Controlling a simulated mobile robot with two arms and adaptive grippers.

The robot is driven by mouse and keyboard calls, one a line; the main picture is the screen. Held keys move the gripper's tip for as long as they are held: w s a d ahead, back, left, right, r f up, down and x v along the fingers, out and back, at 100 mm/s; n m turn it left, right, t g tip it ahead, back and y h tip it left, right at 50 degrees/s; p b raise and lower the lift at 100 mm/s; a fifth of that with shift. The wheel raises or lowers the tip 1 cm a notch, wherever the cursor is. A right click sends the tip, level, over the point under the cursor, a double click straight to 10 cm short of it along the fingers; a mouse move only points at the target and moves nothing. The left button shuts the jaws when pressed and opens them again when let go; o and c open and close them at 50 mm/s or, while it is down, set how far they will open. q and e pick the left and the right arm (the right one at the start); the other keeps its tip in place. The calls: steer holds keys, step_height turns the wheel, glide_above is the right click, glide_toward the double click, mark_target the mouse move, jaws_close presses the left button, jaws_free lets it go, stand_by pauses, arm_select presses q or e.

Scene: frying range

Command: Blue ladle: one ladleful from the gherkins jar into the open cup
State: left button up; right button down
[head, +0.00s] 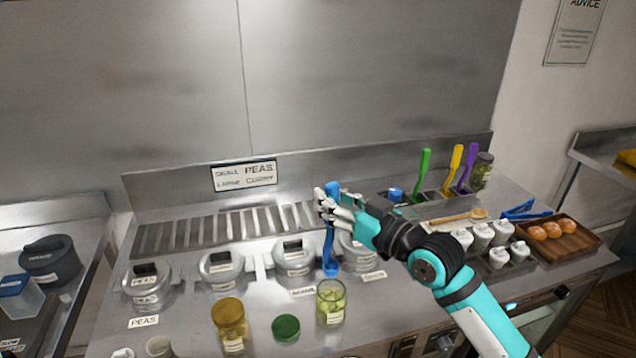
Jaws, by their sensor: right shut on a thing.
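My right gripper (336,210) is shut on the blue ladle (329,250) by its upper handle. The ladle hangs nearly upright, with its lower end just behind and above the rim of an open glass jar with green contents (331,304), apparently the gherkins jar. I cannot tell whether the ladle touches the jar or holds anything. A green lid (286,328) lies on the counter left of this jar. A pale open cup (159,347) shows partly at the bottom edge, its inside hard to make out. My left gripper is out of view.
A jar with a yellow lid (229,320) stands left of the green lid. Several lidded metal pots (221,268) line the counter behind. Green, yellow and purple utensils (457,168), white lidded containers (482,236) and a wooden tray (565,250) are at the right.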

steer(key=shift+w+r, duration=0.2)
steer(key=shift+w, duration=0.05)
steer(key=shift+d+f, duration=0.1)
steer(key=shift+s+d+f+b, duration=0.15)
steer(key=shift+f+b, duration=0.1)
steer(key=shift+b, duration=0.25)
step_height(320, 180, down, 3)
steer(key=b, duration=0.2)
steer(key=shift+b, duration=0.3)
step_height(320, 180, down, 9)
steer(key=b, duration=0.6)
steer(key=shift+r, duration=0.15)
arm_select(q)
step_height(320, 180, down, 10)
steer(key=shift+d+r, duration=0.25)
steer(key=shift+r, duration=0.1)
arm_select(e)
steer(key=shift+r, duration=0.15)
